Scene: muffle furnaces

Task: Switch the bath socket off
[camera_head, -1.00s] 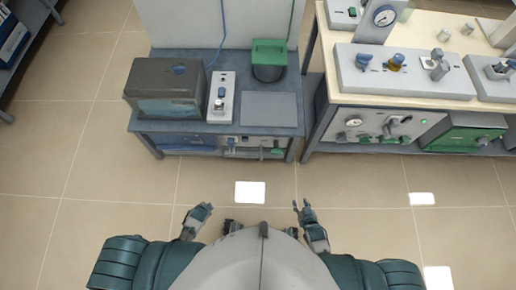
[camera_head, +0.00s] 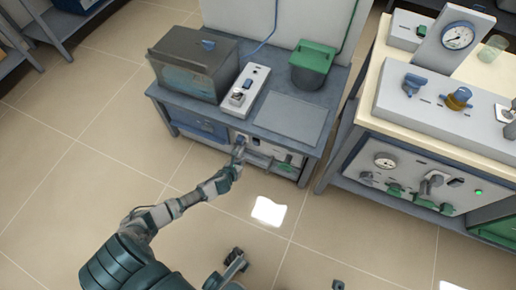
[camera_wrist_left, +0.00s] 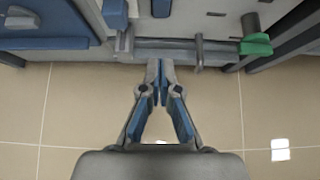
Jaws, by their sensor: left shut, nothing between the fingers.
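A white box (camera_head: 246,90) with a dark switch-like part and a grey plug-like part stands on the blue-grey bench. Below the bench top is a front panel (camera_head: 282,156) with blue, grey and green fittings; I cannot tell which part is the bath socket. My left gripper (camera_head: 240,146) is at this panel's left part, shut and empty. In the left wrist view the shut fingertips (camera_wrist_left: 159,64) point at the panel's lower edge, between a grey lever (camera_wrist_left: 123,42) and a grey post (camera_wrist_left: 198,52). I cannot tell whether they touch.
A dark grey box (camera_head: 193,66) and a green-topped container (camera_head: 313,64) stand on the bench beside a bare flat plate (camera_head: 291,117). A second bench (camera_head: 368,108) with valves and a gauge (camera_head: 457,36) stands at right.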

